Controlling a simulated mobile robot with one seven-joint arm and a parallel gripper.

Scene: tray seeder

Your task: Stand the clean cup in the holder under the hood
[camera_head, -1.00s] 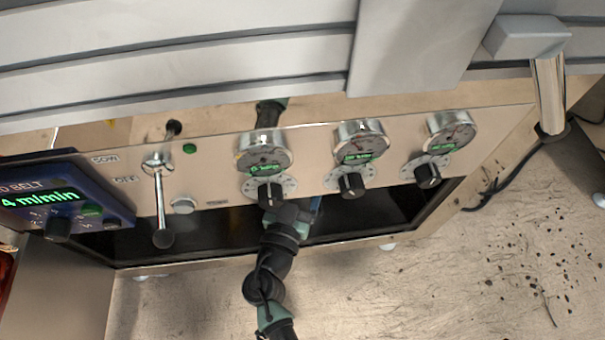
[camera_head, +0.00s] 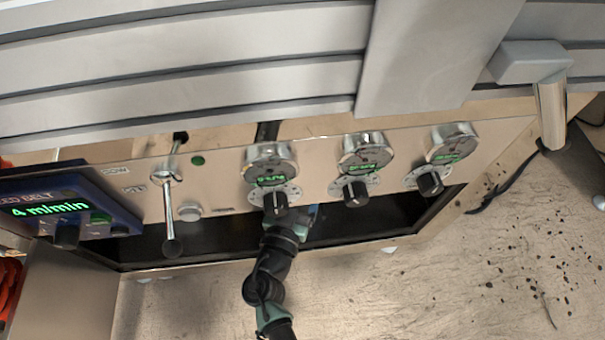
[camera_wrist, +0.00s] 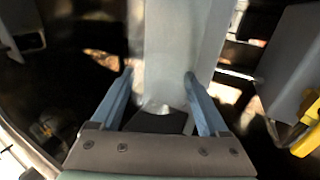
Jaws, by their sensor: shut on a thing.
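In the wrist view my gripper (camera_wrist: 160,78) has its two blue fingers around a smooth pale grey piece (camera_wrist: 168,50), which I take to be the cup. The piece reaches up out of the picture, and its rim and full shape cannot be made out. In the head view my arm reaches into the dark opening below the control panel, and the panel hides my gripper and the held thing. I cannot pick out the holder in either view.
The steel panel (camera_head: 225,180) carries gauges, knobs and a lever (camera_head: 168,210). A blue belt display (camera_head: 50,210) is at left. Grey slats (camera_head: 180,85) lie above. In the wrist view a grey block (camera_wrist: 290,60) and a yellow part (camera_wrist: 308,135) stand close at right.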

